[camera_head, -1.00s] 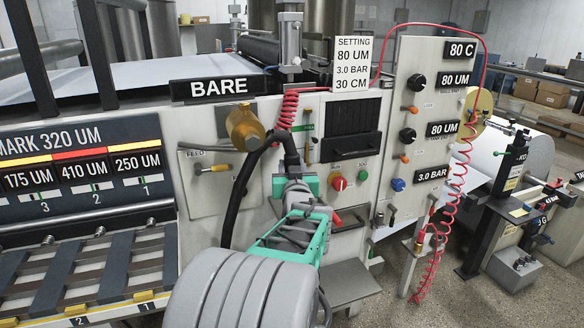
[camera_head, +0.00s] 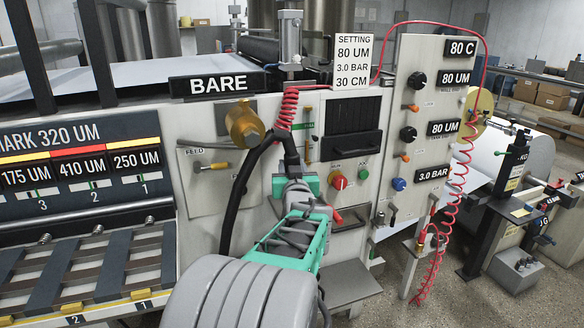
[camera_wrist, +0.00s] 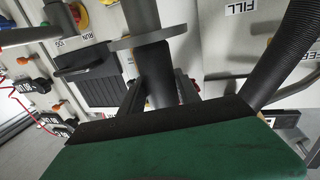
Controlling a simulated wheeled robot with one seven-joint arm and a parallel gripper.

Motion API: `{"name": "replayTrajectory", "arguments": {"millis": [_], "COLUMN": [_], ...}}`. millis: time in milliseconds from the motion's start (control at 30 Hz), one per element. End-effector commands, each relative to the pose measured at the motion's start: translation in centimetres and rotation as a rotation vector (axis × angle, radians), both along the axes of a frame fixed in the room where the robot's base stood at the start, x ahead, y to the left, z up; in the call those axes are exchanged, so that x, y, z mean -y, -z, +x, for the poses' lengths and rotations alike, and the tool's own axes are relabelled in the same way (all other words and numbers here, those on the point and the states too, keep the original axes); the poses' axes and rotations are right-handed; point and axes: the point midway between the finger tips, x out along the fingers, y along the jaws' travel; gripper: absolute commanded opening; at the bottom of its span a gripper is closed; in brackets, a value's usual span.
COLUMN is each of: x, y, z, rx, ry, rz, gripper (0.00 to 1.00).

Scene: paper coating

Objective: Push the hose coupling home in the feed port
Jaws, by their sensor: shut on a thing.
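My gripper (camera_head: 293,168) is shut on a dark grey coupling piece (camera_head: 290,148) in front of the machine panel. In the wrist view the held coupling (camera_wrist: 158,75) stands between the fingers, beside a round grey flange (camera_wrist: 150,40). A black hose (camera_head: 238,200) bends from near the coupling to the left and down; it shows ribbed in the wrist view (camera_wrist: 285,60). A brass cylindrical fitting (camera_head: 243,124) sticks out of the panel to the upper left of my gripper. The feed port's mouth and its contact with the coupling cannot be made out.
A FEED plate with a brass-handled lever (camera_head: 210,166) is left of the hose. A red knob (camera_head: 338,180) and green button (camera_head: 363,171) sit close on the right. A red coiled hose (camera_head: 288,108) hangs just above. A grey ledge (camera_head: 348,288) lies below.

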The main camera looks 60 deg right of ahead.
Motion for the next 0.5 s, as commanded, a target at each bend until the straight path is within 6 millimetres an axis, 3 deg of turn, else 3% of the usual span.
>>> {"name": "replayTrajectory", "arguments": {"millis": [500], "x": [0.0], "y": [1.0], "z": [0.0], "rx": [0.002], "ry": [0.0], "rz": [-0.006], "gripper": [0.0]}}
